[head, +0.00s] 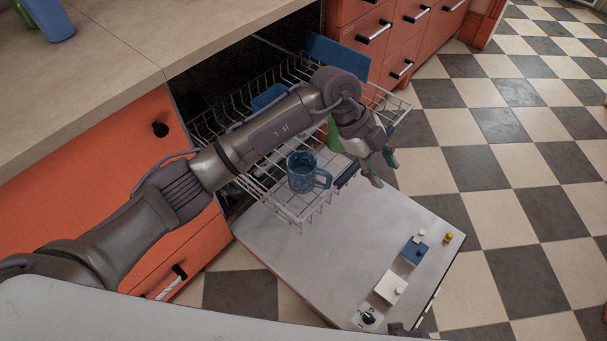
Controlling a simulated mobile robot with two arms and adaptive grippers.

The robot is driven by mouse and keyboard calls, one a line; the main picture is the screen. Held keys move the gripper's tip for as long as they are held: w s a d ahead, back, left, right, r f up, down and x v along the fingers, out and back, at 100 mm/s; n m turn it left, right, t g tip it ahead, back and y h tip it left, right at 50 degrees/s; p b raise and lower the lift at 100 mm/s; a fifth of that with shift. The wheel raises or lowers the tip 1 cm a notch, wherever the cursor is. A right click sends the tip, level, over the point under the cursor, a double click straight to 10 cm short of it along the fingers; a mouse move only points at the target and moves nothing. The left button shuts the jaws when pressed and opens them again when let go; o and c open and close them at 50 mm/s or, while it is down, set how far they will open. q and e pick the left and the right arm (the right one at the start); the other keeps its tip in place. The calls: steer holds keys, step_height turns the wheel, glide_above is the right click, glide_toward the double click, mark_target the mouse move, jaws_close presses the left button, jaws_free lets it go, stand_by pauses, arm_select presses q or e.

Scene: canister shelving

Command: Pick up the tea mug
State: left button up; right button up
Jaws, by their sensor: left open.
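A blue mug (302,172) with its handle toward the right stands in the pulled-out wire dish rack (301,216), near the rack's front. It looks upright with its mouth up. My left arm reaches across the rack from the left, passing just behind the mug in the picture. My left gripper (382,168) is open and empty, to the right of the mug and apart from it, with its fingers pointing down over the door side.
The open dishwasher door (330,252) lies flat below the rack. A blue box (414,250) and a white box (390,287) are on it. The countertop (110,60) borders the left. Checkered floor (500,180) is clear at right.

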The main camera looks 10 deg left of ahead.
mark_target(330, 176)
arm_select(q)
steer(key=w+a+n+y, duration=0.1)
steer(key=a+y, duration=0.1)
steer(key=a, duration=0.1)
steer(key=w+a+n+t+y, duration=0.1)
steer(key=w+a+y, duration=0.1)
steer(key=a, duration=0.2)
steer(key=w+a+n+y, duration=0.1)
steer(key=w+a+y, duration=0.1)
steer(key=a, duration=0.1)
steer(key=shift+a+y, duration=0.3)
steer(key=shift+a, duration=0.05)
step_height(330, 176, down, 7)
steer(key=shift+f+b, duration=0.2)
steer(key=shift+b, duration=0.35)
steer(key=shift+s+d+f+b, duration=0.1)
steer(key=shift+f+b, duration=0.1)
steer(key=shift+f, duration=1.35)
steer(key=shift+s+d+f+b, duration=0.1)
steer(key=shift+f+b, duration=0.1)
steer(key=shift+f, duration=1.3)
arm_select(e)
steer(key=shift+w+a+r, duration=0.15)
steer(key=shift+w+r, duration=0.7)
steer(key=shift+w, duration=0.05)
arm_select(q)
steer(key=shift+a, duration=0.1)
jaws_close()
steer(key=shift+r, duration=0.1)
